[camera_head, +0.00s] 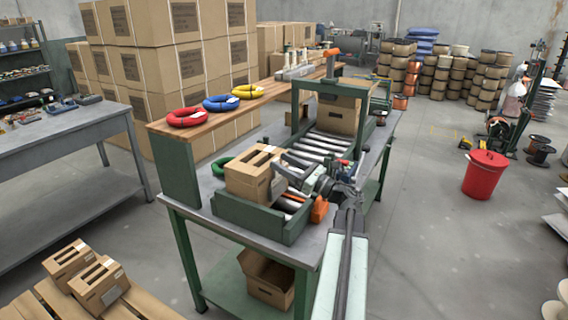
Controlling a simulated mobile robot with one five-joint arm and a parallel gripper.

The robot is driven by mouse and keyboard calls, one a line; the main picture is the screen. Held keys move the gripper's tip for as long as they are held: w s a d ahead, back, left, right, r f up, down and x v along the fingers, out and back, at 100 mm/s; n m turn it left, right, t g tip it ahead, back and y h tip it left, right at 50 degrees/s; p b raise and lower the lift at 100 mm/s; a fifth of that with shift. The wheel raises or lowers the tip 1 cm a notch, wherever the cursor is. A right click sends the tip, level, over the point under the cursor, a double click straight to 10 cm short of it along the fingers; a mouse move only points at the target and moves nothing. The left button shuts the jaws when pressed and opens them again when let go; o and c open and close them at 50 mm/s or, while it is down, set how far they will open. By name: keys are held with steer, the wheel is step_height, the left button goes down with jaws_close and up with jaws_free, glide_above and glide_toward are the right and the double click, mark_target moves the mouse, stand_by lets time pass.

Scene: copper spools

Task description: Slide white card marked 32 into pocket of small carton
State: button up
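A small brown carton (247,181) sits at the near end of the roller conveyor, with dark slots in its top. A small white patch, possibly a card (269,149), shows at the carton's top right edge; no number is readable. My gripper (282,171) is at the right side of this carton, very close to it. Its fingers are small and blend with the wrist, so I cannot tell whether they are open, shut or touching the carton. A pocket on the carton is not clearly visible.
The green-framed roller conveyor (330,146) runs back under a green frame with a larger carton (337,117). Red, blue and yellow coils (190,117) with white tags lie on a wooden shelf. Similar cartons (100,287) sit on a pallet at lower left.

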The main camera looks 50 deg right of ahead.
steer(key=shift+s, duration=0.1)
steer(key=b+v, duration=0.2)
steer(key=v, duration=0.5)
steer(key=shift+s+f, duration=0.15)
steer(key=shift+s, duration=0.1)
stand_by(0.4)
